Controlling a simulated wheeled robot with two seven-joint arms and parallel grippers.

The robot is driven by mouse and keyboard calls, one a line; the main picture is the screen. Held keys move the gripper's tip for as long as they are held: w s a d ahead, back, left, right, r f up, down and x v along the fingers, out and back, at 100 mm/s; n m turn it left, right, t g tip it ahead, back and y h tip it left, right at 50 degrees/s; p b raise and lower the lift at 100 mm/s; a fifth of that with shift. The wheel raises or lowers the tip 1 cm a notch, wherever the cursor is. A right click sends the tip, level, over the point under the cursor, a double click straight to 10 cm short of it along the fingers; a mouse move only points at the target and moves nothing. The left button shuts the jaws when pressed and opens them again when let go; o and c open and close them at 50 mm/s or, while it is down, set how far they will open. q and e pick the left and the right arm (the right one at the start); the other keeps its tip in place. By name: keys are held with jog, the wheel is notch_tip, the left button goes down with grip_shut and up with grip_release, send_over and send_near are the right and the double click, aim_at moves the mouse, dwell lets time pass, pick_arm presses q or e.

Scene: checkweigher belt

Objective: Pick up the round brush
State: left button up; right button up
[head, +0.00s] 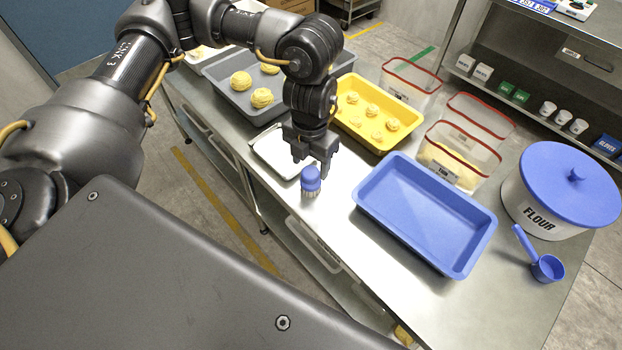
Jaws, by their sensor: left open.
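The round brush (310,182) has a blue knobbed top and pale bristles below. It stands upright on the steel table, left of the empty blue tray. My left gripper (311,170) points down over the brush, with its fingers open. I cannot tell whether the fingers touch the brush. My right gripper is not in the picture.
A white tray (257,150) lies just left of the gripper. The blue tray (375,205) is close on the right. Grey (225,98) and yellow (345,128) trays with dough pieces, red-rimmed clear bins (484,150), a flour tub (525,200) and a blue scoop (547,267) stand around.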

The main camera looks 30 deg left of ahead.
aim_at(310, 172)
pick_arm(q)
jog(key=shift+f, duration=1.25)
notch_tip(310, 172, down, 4)
jog(key=shift+w+f+p, duration=0.1)
jog(key=shift+f+p, duration=0.1)
jog(key=shift+p, duration=0.6)
jog(key=c, duration=0.8)
